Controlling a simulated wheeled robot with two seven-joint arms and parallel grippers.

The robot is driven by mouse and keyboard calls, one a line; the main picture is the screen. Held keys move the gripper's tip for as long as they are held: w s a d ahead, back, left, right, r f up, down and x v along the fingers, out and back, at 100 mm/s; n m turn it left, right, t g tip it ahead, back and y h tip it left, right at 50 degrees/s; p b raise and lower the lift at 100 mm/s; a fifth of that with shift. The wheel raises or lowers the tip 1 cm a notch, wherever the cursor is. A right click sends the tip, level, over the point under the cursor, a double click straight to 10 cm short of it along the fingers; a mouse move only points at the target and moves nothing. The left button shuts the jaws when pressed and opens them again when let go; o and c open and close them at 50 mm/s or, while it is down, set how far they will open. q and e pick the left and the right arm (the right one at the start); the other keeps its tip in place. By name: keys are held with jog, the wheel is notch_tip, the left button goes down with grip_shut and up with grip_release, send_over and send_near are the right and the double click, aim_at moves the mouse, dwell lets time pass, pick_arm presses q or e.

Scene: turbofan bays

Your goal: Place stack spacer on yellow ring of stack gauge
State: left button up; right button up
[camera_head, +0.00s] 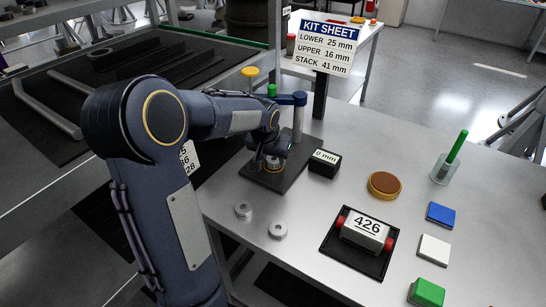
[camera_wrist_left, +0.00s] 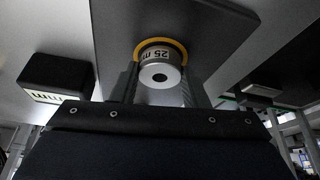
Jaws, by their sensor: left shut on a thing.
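The stack gauge has a dark base plate (camera_head: 287,181), a grey post (camera_head: 298,122) with a blue arm and a black readout box (camera_head: 324,164) showing "0 mm". My left gripper (camera_head: 271,166) is low over the plate, under the gauge arm. In the left wrist view its fingers (camera_wrist_left: 163,88) are shut on a grey stack spacer (camera_wrist_left: 161,75) marked "25 m…", with a hole in its end. The yellow ring (camera_wrist_left: 178,46) shows around the spacer's far end. I cannot tell whether the spacer touches the plate. My right gripper is not in view.
Two loose grey spacers (camera_head: 278,230) lie at the table's near edge. A black tray (camera_head: 343,254) holds a block marked "426". A brown disc (camera_head: 384,185), coloured blocks (camera_head: 441,214) and a cup with a green stick (camera_head: 445,167) stand to the right. A kit sheet (camera_head: 327,47) hangs behind.

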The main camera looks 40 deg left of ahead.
pick_arm(q)
jog(key=shift+f, duration=0.15)
jog(key=o, duration=1.2)
jog(key=shift+c, duration=0.2)
jog(key=shift+r, duration=0.45)
jog(key=v, duration=1.2)
jog(key=s+d+f+m+h, duration=0.1)
jog(key=s+d+f+h, duration=0.1)
jog(key=s+d, duration=0.7)
jog(key=s+d+f+m+t+h, duration=0.1)
jog(key=s+d+f+h, duration=0.2)
jog(key=s+d, duration=0.6)
jog(key=shift+s+d+f+p, duration=0.3)
jog(key=shift+s+d+f, duration=0.05)
jog(key=shift+s+f, duration=0.55)
